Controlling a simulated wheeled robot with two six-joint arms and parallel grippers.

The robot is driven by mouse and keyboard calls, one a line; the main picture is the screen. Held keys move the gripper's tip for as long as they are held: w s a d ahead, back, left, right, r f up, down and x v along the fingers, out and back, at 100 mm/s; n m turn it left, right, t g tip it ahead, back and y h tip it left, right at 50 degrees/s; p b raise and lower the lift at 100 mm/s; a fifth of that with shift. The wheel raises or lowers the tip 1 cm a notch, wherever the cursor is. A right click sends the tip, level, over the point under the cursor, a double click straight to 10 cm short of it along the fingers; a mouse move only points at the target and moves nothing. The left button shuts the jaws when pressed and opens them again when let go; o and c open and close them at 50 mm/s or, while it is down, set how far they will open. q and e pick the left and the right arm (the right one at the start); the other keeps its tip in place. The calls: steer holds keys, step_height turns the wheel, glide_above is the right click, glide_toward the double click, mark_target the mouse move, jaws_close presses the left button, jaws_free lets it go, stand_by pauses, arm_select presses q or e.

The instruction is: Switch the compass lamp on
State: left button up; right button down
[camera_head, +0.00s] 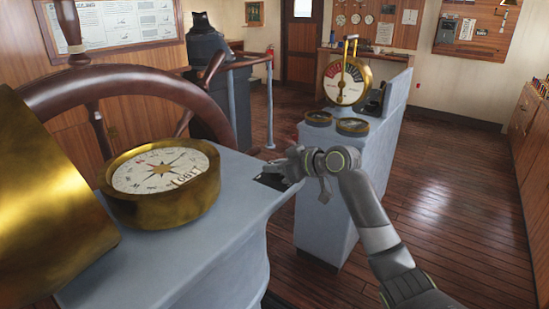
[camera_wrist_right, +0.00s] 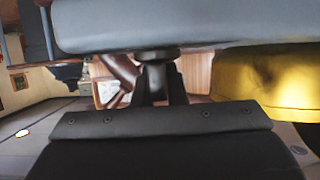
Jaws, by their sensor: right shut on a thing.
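The compass (camera_head: 160,178) is a round brass bowl with a white card, set on the grey console (camera_head: 225,215). Its brass side also shows at the right of the right wrist view (camera_wrist_right: 265,85). A dark switch plate (camera_head: 270,182) lies on the console top near its right corner. My right gripper (camera_head: 275,172) reaches over this plate from the right. In the right wrist view its dark fingers (camera_wrist_right: 158,85) are closed around a black knob (camera_wrist_right: 156,56) by the grey console. The knob's setting cannot be read. My left gripper is in neither view.
A wooden steering wheel (camera_head: 120,85) stands behind the compass. A large brass housing (camera_head: 45,200) fills the left front. A second grey pedestal (camera_head: 330,205) with a brass telegraph dial (camera_head: 345,82) stands beyond my right gripper. The wooden floor (camera_head: 460,190) on the right is clear.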

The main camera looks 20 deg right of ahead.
steer(key=m+h+p, duration=0.1)
steer(key=p, duration=0.1)
steer(key=m+t+h+p, duration=0.1)
steer(key=m+h+p, duration=0.1)
steer(key=m+t+h+p, duration=0.1)
steer(key=p, duration=0.1)
steer(key=shift+d+r+m+h, duration=0.1)
steer(key=shift+r+m+h, duration=0.15)
steer(key=shift+m+h, duration=0.15)
steer(key=shift+w+d+f+m+t+h+p, duration=0.1)
steer(key=shift+f+m+t+h+p, duration=0.15)
steer(key=shift+m+h+p, duration=0.6)
steer(key=shift+h, duration=0.25)
steer(key=c, duration=1.5)
jaws_free()
steer(key=shift+o, duration=0.2)
steer(key=b+v, duration=0.1)
steer(key=v, duration=1.6)
steer(key=shift+s+f, duration=0.15)
steer(key=shift+s, duration=0.15)
steer(key=shift+d, duration=0.1)
